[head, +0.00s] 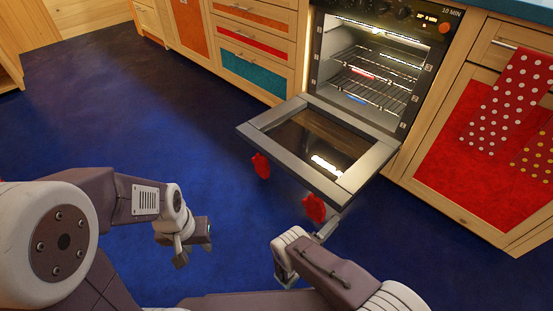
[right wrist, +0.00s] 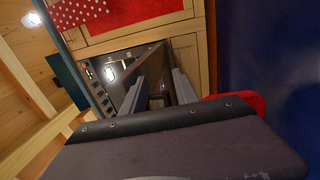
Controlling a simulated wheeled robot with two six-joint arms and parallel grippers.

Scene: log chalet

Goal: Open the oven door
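The oven (head: 372,62) is lit inside and stands among the cabinets. Its door (head: 352,178) is folded down, roughly level, with a dark glass pane in a grey frame. Two red pieces (head: 261,165) hang at the door's outer edge; I cannot tell whether they are mitts or handle parts. My right gripper (head: 328,229) is below the outer edge, near the right red piece (head: 315,208), partly hidden. In the right wrist view its fingers (right wrist: 160,92) are apart, with the oven beyond. My left gripper (head: 192,246) is over the floor, away from the door; its finger gap is unclear.
Drawers (head: 250,48) stand left of the oven. A cabinet with a red panel (head: 480,155) is on the right, with a dotted red cloth (head: 505,100) hanging there. The blue floor (head: 110,110) is clear at left. Wire racks (head: 370,80) are inside the oven.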

